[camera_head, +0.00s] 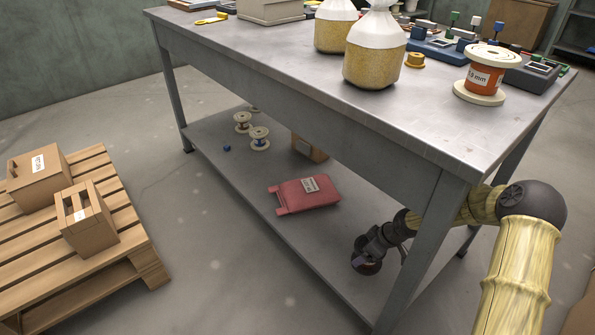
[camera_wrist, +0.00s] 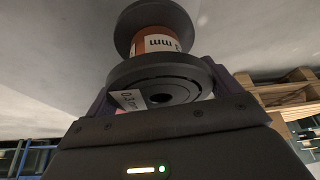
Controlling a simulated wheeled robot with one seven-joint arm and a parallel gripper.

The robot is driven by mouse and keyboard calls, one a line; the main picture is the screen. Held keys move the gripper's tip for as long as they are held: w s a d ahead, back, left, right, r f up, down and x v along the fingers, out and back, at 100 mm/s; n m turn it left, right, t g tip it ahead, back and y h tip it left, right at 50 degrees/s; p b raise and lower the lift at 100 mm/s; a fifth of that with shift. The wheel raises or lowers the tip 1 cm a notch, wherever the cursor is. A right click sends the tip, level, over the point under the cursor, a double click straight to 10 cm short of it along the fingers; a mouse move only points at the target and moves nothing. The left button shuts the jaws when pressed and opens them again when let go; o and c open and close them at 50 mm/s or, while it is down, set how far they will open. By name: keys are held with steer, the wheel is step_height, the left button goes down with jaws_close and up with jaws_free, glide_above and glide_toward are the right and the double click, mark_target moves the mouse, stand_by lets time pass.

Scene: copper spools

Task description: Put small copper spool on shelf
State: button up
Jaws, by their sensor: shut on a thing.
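The small copper spool (camera_wrist: 160,42) has dark flanges, a copper winding and a white label ending in "mm". It sits between the fingers of my gripper (camera_wrist: 163,92) in the wrist view, with one flange towards the camera. In the head view my gripper (camera_head: 373,246) is low, beneath the tabletop, at the right part of the lower shelf (camera_head: 268,190). The spool (camera_head: 366,267) shows there as a dark, reddish round shape at the fingers. I cannot tell whether it touches the shelf.
Two pale spools (camera_head: 259,138), a blue cube (camera_head: 227,148) and a cardboard box (camera_head: 309,148) are farther back. A table leg (camera_head: 420,250) stands close beside my arm. A larger spool (camera_head: 481,80) stands on the tabletop.

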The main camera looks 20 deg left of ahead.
steer(key=shift+f+b, duration=1.8)
steer(key=shift+f, duration=1.3)
steer(key=shift+f+b, duration=1.25)
steer(key=shift+f, duration=0.7)
steer(key=shift+r, duration=0.1)
steer(key=o, duration=1.2)
steer(key=shift+o, duration=0.2)
